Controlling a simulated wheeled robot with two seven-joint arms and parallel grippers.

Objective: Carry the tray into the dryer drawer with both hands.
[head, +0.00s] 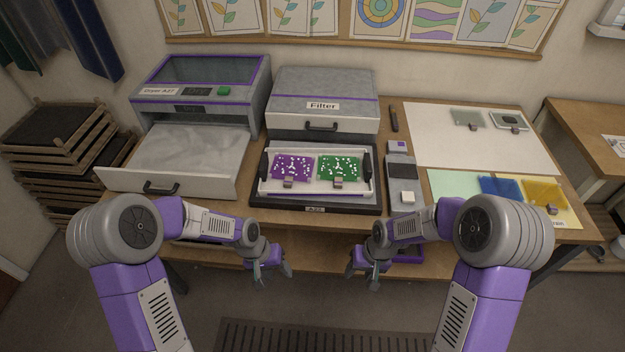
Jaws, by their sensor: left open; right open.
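The white tray (317,187) lies on a dark base labelled A27 (330,205) in front of the Filter box. It holds a purple speckled piece (292,167) and a green speckled piece (339,168), each with a small clip at its front edge. Black handles stand at the tray's left and right ends. The dryer (205,92) is at the left, and its drawer (185,160) is pulled out and looks empty. My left gripper (270,274) and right gripper (369,275) are open and empty, in front of the table edge, apart from the tray.
The grey Filter box (322,100) stands behind the tray. A narrow device (402,170) lies right of it. A white sheet (475,137) and coloured glass pieces (501,188) lie farther right. Wooden racks (60,150) stand left of the table.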

